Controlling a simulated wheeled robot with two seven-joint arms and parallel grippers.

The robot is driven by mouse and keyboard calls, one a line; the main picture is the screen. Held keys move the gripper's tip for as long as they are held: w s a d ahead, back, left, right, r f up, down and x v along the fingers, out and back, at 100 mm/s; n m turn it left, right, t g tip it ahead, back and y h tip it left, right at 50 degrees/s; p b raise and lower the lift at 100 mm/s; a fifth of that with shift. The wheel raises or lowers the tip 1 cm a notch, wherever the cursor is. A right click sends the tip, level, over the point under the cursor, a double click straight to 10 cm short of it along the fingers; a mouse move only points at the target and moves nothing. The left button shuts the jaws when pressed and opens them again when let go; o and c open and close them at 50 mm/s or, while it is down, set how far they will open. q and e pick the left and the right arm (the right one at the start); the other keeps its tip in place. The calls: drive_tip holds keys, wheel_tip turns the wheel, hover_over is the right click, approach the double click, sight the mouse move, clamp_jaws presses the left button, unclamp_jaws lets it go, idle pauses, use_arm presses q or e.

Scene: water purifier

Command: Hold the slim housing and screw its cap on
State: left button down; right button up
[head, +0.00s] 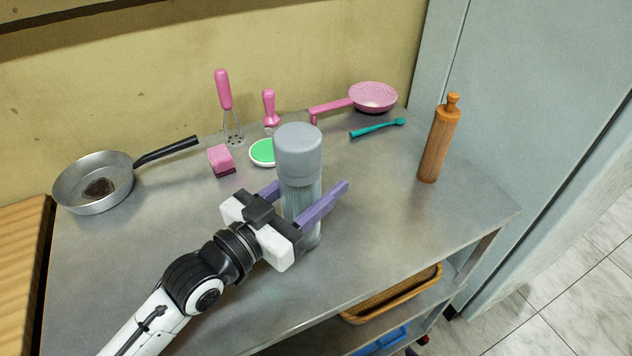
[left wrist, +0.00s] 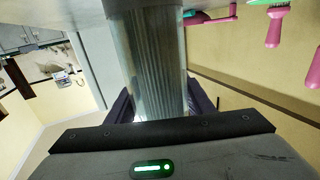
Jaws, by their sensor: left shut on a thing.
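The slim housing (head: 301,206) is a clear, ribbed upright cylinder standing on the metal table. Its grey cap (head: 298,152) sits on top of it; whether the thread is engaged cannot be told. My left gripper (head: 305,203) is shut on the housing, with one purple finger on each side of its body below the cap. In the left wrist view the housing (left wrist: 155,60) fills the middle between the dark fingers, and the cap is not clearly seen there. My right gripper is in neither view.
The table's front right is clear.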

use_arm(q)
drive_tip(key=shift+r, duration=0.1)
drive_tip(key=shift+f, duration=0.2)
drive_tip(key=c, duration=0.9)
unclamp_jaws()
approach(287, 208)
drive_tip(key=x, duration=0.6)
drive_tip(key=shift+b, duration=0.4)
drive_tip(key=shift+s+a+r, duration=0.1)
drive_tip(key=shift+s+a, duration=0.35)
